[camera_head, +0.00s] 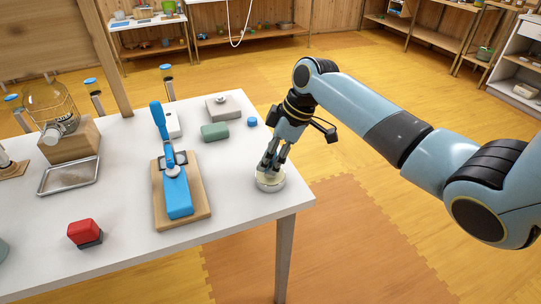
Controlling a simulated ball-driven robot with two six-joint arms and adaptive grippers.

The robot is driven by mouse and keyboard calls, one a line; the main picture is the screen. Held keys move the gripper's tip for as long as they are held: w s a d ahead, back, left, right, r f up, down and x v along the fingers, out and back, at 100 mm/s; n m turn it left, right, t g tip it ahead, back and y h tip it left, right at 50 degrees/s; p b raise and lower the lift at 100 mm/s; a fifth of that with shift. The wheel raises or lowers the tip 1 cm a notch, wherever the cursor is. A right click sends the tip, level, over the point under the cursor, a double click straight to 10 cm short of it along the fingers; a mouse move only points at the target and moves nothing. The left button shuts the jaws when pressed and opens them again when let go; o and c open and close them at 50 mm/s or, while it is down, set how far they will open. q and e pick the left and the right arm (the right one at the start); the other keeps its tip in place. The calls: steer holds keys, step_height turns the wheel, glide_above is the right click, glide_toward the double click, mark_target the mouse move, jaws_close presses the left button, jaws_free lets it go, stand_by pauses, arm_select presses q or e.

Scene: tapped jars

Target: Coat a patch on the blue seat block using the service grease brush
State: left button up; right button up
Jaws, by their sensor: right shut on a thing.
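The blue seat block (178,194) lies on a wooden board (200,206) on the white table, below a clamp with an upright blue lever handle (158,119). My right gripper (272,164) points down at the table's right front corner, right of the board. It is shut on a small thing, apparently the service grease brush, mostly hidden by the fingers. Directly under it stands a low, round, pale dish (270,184); I cannot tell whether the held thing touches its contents. My left gripper is not in view.
A red block (85,232) sits front left. Bare tabletop separates board and dish.

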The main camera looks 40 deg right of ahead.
steer(key=shift+f, duration=0.45)
stand_by(0.3)
steer(key=shift+f, duration=0.1)
stand_by(1.3)
step_height(320, 180, up, 7)
steer(key=p, duration=0.7)
stand_by(0.6)
